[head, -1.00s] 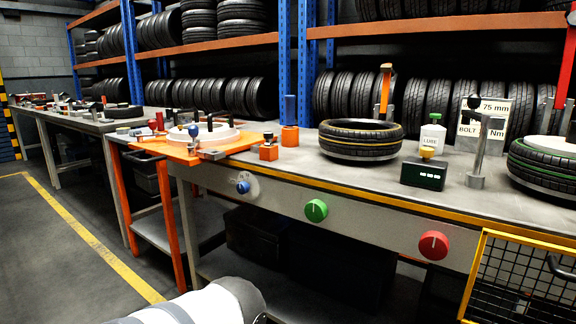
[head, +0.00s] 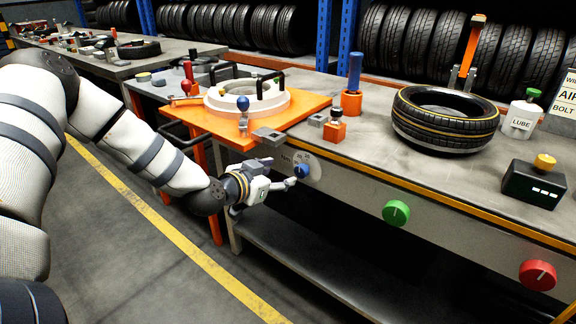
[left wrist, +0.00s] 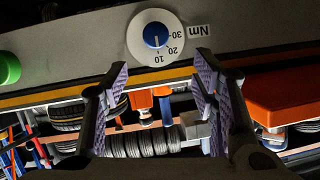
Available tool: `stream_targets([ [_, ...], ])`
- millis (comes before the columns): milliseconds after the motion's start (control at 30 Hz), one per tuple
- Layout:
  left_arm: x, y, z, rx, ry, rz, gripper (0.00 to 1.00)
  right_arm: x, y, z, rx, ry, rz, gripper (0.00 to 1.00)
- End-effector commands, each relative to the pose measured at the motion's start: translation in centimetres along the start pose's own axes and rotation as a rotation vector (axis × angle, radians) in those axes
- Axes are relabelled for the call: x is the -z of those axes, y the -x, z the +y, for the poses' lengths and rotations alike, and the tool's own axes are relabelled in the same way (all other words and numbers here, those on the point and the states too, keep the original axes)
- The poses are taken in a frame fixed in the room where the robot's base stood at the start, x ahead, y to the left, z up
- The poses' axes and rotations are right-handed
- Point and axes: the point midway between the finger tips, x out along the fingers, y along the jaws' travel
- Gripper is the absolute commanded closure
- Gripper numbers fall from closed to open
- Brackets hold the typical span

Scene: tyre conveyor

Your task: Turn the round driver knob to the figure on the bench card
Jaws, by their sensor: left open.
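The round driver knob (head: 302,170) is blue and sits on a white dial on the bench's front panel. In the left wrist view the knob (left wrist: 156,35) carries a pale pointer line that seems to point near the 10; the dial reads 10, 20, 30 beside an Nm label. My left gripper (head: 279,172) is open just left of the knob in the head view. In the left wrist view its fingers (left wrist: 161,72) are apart, with the knob beyond them and nothing between the pads. The bench card (head: 566,98) is cut off at the right edge; its figures are not readable.
A green knob (head: 396,213) and a red knob (head: 538,275) are farther right on the panel. An orange board (head: 300,108) with a white ring overhangs the bench edge above my gripper. A tyre (head: 445,118) lies on the bench. Floor in front is clear.

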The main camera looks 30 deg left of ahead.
Motion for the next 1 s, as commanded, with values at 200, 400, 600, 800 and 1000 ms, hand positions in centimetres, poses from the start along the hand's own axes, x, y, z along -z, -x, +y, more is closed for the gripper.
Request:
stream_targets([
  [200, -2.0, -5.8, 0.4, -0.006, -0.002, -0.029, 0.47, -1.9, -2.1, 0.1, -0.003, -0.001, -0.078, 0.6],
  [400, -1.9, -10.0, 0.5, -0.006, 0.001, -0.026, 0.47, -3.4, -3.9, 0.2, -0.006, -0.001, -0.139, 0.6],
  [600, -1.2, -11.5, 0.4, -0.005, 0.002, -0.017, 0.47, -3.7, -4.3, 0.2, -0.006, -0.001, -0.152, 0.6],
  [800, -0.8, -11.5, 0.3, -0.004, 0.002, -0.013, 0.47, -3.6, -4.2, 0.2, -0.006, -0.001, -0.149, 0.6],
  [1000, -0.8, -11.4, 0.3, -0.005, 0.002, -0.013, 0.88, -3.6, -4.2, 0.2, -0.006, -0.001, -0.148, 0.6],
])
